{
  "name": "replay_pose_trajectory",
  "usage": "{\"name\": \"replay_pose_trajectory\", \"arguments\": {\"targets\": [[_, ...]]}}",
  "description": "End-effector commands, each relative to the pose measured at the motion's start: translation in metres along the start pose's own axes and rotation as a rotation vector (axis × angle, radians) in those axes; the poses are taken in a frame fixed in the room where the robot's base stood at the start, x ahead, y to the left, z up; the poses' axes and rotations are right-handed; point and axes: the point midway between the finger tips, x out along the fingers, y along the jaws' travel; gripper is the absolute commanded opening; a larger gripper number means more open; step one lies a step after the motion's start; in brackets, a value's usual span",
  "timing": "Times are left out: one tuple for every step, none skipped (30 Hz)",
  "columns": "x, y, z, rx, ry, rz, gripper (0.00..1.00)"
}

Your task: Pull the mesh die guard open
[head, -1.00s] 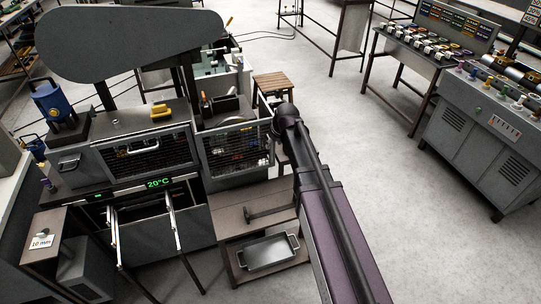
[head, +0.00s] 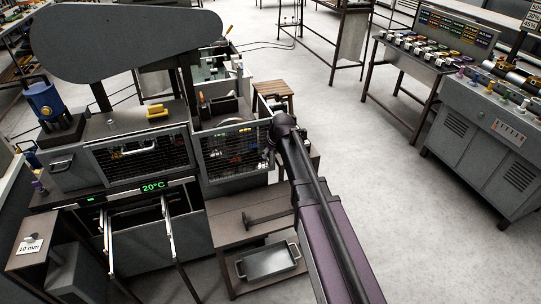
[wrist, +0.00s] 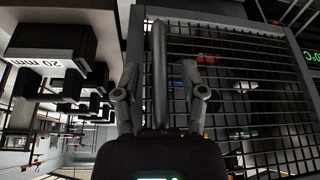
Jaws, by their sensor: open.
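The mesh die guard (head: 232,150) is a grey-framed wire-grid panel at the right end of the machine in the head view. It fills the right of the wrist view (wrist: 245,85). Its bar handle (wrist: 160,75) runs upright there near the frame. My gripper (wrist: 162,93) is open, with one finger on each side of the handle; I cannot tell whether they touch it. In the head view my gripper is mostly hidden beside the guard's right edge. Coloured items show blurred behind the mesh.
A second mesh panel with a handle (head: 140,148) is to the left, above a 20°C display (head: 153,187). A low table (head: 235,210) with a hammer-like tool and a metal tray (head: 267,262) stand below the guard. Floor to the right (head: 370,210) is clear.

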Motion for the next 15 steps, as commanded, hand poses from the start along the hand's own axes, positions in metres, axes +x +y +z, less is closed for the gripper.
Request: {"name": "replay_pose_trajectory", "arguments": {"targets": [[0.0005, 0.0, -0.0001, 0.0, 0.0, 0.0, 0.54], [0.0004, -0.0001, -0.0001, 0.0, 0.0, 0.0, 0.54], [0.0003, -0.0001, -0.0001, 0.0, 0.0, 0.0, 0.54], [0.0002, -0.0001, -0.0001, 0.0, 0.0, 0.0, 0.54], [0.0002, -0.0001, -0.0001, 0.0, 0.0, 0.0, 0.54], [0.0001, -0.0001, -0.0001, 0.0, 0.0, 0.0, 0.54], [0.0001, -0.0001, -0.0001, 0.0, 0.0, 0.0, 0.54], [0.0001, -0.0001, -0.0001, 0.0, 0.0, 0.0, 0.54], [0.0001, -0.0001, -0.0001, 0.0, 0.0, 0.0, 0.45], [0.0001, -0.0002, -0.0001, 0.0, 0.0, 0.0, 0.36], [0.0001, -0.0002, -0.0001, 0.0, 0.0, 0.0, 0.27], [0.0001, -0.0002, -0.0001, 0.0, 0.0, 0.0, 0.15], [0.0002, -0.0002, -0.0001, 0.0, 0.0, 0.0, 0.06], [0.0002, -0.0002, -0.0001, 0.0, 0.0, 0.0, 0.0], [0.0002, -0.0002, -0.0001, 0.0, 0.0, 0.0, 0.0]]}}
